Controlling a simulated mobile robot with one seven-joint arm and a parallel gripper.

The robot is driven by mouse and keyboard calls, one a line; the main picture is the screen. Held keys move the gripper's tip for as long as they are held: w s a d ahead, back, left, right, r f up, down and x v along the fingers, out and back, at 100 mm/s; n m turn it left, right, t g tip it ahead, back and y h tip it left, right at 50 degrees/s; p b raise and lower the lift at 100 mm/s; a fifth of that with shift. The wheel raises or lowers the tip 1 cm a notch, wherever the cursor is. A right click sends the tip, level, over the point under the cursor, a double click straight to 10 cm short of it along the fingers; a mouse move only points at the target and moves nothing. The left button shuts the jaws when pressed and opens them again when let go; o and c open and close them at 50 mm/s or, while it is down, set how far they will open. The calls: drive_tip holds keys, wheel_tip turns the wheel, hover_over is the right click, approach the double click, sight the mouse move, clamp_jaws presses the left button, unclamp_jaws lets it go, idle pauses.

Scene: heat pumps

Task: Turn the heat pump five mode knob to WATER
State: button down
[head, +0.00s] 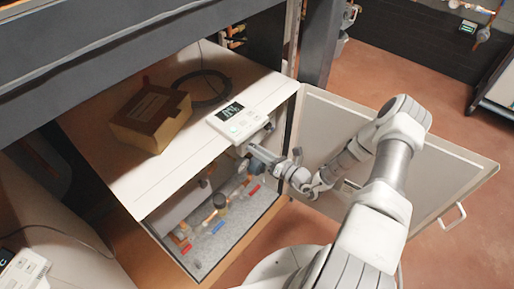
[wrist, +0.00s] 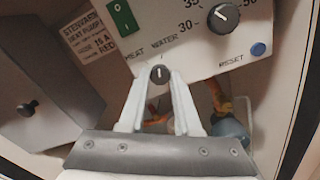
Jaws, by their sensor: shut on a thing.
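The mode knob (wrist: 159,72) is a small black knob with a white mark, low on the white control panel in the wrist view. The mark points roughly up in the picture. In the head view my gripper (head: 254,151) reaches into the open cabinet below the display unit (head: 238,119); the knob is hidden there.
A larger dial (wrist: 223,18), a blue reset button (wrist: 258,49) and a green switch (wrist: 123,16) are close by. The open cabinet door (head: 440,165) stands right of my arm. Pipes and valves (head: 220,201) fill the cabinet below. A cardboard box (head: 151,117) is on top.

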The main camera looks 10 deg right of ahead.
drive_tip(key=shift+m+p, duration=0.3)
drive_tip(key=shift+m, duration=0.8)
drive_tip(key=shift+f, duration=0.1)
drive_tip(key=c, duration=0.6)
unclamp_jaws()
drive_tip(key=shift+s+d, duration=0.1)
drive_tip(key=p+v, duration=0.2)
drive_tip(key=v, duration=1.5)
drive_tip(key=shift+p, duration=0.35)
